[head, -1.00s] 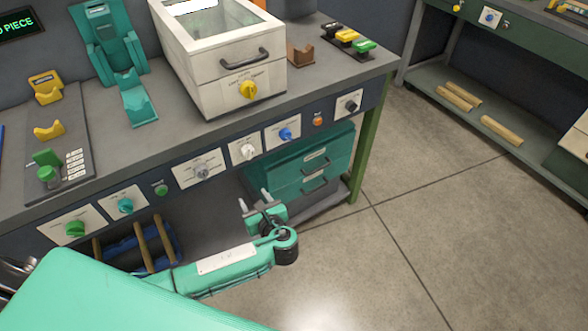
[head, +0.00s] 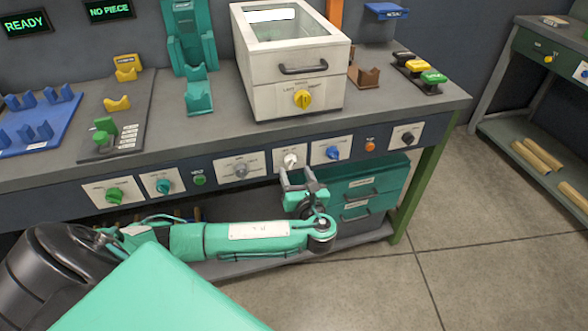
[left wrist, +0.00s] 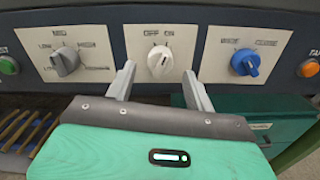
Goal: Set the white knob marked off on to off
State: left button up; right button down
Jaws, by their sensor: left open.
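The white knob (head: 290,161) sits on a white plate on the front panel of the bench. In the left wrist view the white knob (left wrist: 160,62) is at the upper middle, under a small off/on label. I cannot tell for certain which mark it points at. My left gripper (head: 297,174) is open in front of this knob. In the left wrist view the fingers of my left gripper (left wrist: 158,76) stand on either side of the knob, apart from it, with nothing between them closed on. My right gripper is not in view.
A grey knob (left wrist: 65,62) is left of the white knob and a blue knob (left wrist: 245,62) right of it. An orange button (head: 370,146) and a black knob (head: 407,138) are farther right. Teal drawers (head: 365,190) stand below the panel.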

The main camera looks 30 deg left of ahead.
aim_at(292, 162)
pick_arm(q)
jog(key=shift+x, duration=1.45)
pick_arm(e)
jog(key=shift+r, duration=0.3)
pick_arm(q)
jog(key=shift+c, duration=0.4)
